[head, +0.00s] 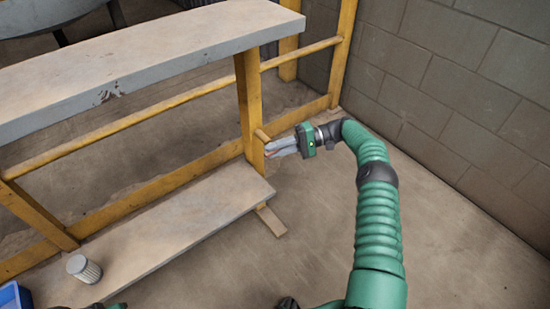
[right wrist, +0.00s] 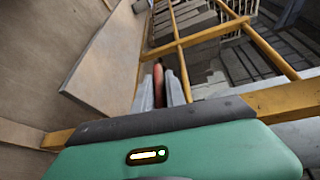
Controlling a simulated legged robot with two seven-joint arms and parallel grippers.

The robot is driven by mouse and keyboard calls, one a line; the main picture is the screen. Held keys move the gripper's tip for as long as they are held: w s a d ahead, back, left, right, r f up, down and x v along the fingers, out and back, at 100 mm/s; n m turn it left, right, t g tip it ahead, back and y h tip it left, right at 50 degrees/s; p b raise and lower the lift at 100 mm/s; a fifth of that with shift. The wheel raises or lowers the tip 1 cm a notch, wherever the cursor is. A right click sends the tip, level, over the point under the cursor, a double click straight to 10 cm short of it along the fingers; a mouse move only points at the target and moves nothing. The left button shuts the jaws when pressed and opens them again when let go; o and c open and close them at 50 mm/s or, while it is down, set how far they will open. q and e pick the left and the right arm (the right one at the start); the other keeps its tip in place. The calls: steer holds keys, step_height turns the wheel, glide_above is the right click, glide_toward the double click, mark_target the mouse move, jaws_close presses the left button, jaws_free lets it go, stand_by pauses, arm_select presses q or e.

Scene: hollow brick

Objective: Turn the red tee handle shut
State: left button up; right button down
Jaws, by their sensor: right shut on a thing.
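The red tee handle shows as a narrow red-orange bar (right wrist: 158,84) between my right gripper's fingers in the right wrist view. In the head view my right gripper (head: 270,149) is beside the yellow post of the bench, with its fingers pointing left. Its two grey fingers (right wrist: 160,92) are closed on the red bar. The fingers hide most of the handle in the head view, so I cannot tell its angle. My left gripper cannot be made out; only small dark and green parts of me show at the bottom edge.
A yellow-framed bench has a grey top (head: 140,62) and a low shelf board (head: 170,228). A white ribbed cylinder (head: 84,268) and a blue bin (head: 14,296) stand at lower left. A block wall (head: 460,80) bounds the right. The floor (head: 450,245) before it is clear.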

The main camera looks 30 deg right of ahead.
arm_select(q)
steer(key=shift+s+b+x, duration=0.25)
steer(key=shift+b+x, duration=0.4)
steer(key=shift+x, duration=0.4)
arm_select(e)
steer(key=shift+d+f+m+y, duration=0.15)
steer(key=shift+m+y, duration=0.15)
steer(key=shift+y, duration=0.2)
arm_select(q)
steer(key=shift+f, duration=0.1)
arm_select(e)
steer(key=c, duration=1.4)
jaws_free()
steer(key=shift+d, duration=0.1)
arm_select(q)
steer(key=shift+d, duration=0.15)
